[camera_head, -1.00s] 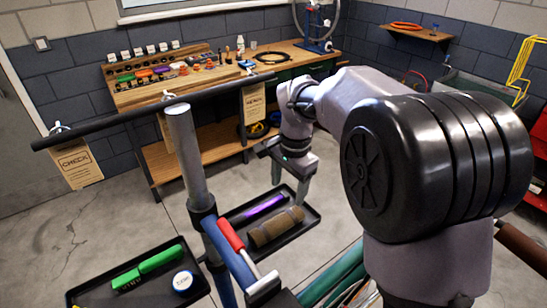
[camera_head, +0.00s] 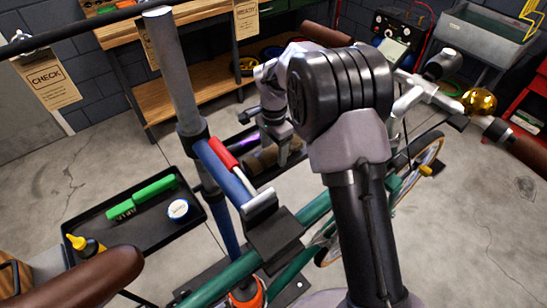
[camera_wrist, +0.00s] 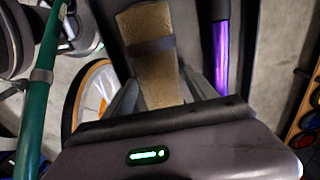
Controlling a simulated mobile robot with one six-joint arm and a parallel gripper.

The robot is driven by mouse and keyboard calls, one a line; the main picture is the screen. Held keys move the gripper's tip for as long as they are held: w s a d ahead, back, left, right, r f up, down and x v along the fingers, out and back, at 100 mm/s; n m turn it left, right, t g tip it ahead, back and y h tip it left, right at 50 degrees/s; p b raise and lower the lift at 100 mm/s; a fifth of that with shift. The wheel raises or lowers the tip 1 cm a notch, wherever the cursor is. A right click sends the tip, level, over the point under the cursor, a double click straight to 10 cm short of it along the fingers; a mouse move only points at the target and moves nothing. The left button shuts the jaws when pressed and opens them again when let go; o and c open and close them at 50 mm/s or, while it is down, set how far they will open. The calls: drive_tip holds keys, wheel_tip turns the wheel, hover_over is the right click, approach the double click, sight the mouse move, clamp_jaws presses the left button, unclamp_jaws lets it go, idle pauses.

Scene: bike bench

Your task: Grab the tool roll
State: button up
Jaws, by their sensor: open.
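The tool roll is a brown, rolled bundle with a dark strap; it lies in a dark tray and shows large in the wrist view (camera_wrist: 153,72). In the head view the roll (camera_head: 262,161) is partly hidden behind my gripper (camera_head: 283,150). In the wrist view my gripper (camera_wrist: 163,98) has its two fingers apart, one on each side of the roll's near end. I cannot tell whether the fingers touch it. The dark tray (camera_wrist: 190,22) spreads beneath the roll.
A purple-and-black cylinder (camera_wrist: 222,62) lies in the same tray, right of the roll. The stand's grey post (camera_head: 176,80) and the green bike frame (camera_head: 225,275) rise close to my arm. Another tray (camera_head: 150,235) holds a green brush (camera_head: 142,197) and a round tin (camera_head: 178,209).

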drive_tip(key=shift+r, duration=0.2)
drive_tip(key=shift+c, duration=0.9)
clamp_jaws()
